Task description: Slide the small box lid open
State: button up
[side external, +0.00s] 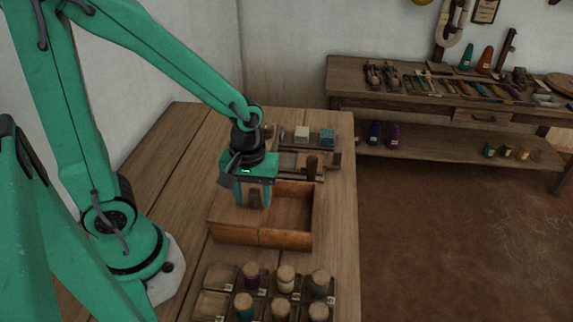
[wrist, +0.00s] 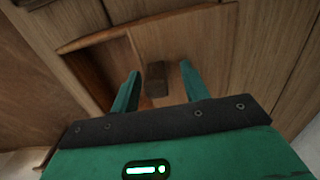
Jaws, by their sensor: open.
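The small wooden box (side external: 262,238) sits on the table, with a hollow (side external: 292,208) showing at its right side. The lid (side external: 228,208) covers the left part and bears a dark block-like knob (side external: 254,198). My gripper (side external: 253,203) is over the lid, pointing down and open. In the wrist view, the knob (wrist: 155,80) stands between the two spread fingers of my gripper (wrist: 160,68), with gaps on both sides. The dark hollow (wrist: 106,66) shows to the left there. Part of the lid is hidden behind the gripper.
A rack (side external: 212,304) with several wood-topped spools stands in front of the box. Small blocks (side external: 302,133) and a wooden frame with an upright post (side external: 311,168) lie behind it. A tool bench (side external: 345,88) is farther off. The table left of the box is clear.

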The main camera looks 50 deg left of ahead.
jog(key=shift+r, duration=3.2)
jog(key=shift+a+r+m, duration=0.15)
jog(key=shift+r+m, duration=0.15)
jog(key=shift+r, duration=0.15)
jog(key=s+a+r+m+t, duration=0.3)
jog(key=r+m+t, duration=0.2)
jog(key=r+m, duration=0.3)
jog(key=shift+s+r+t, duration=0.25)
jog(key=shift+r+t, duration=0.05)
jog(key=shift+r, duration=0.4)
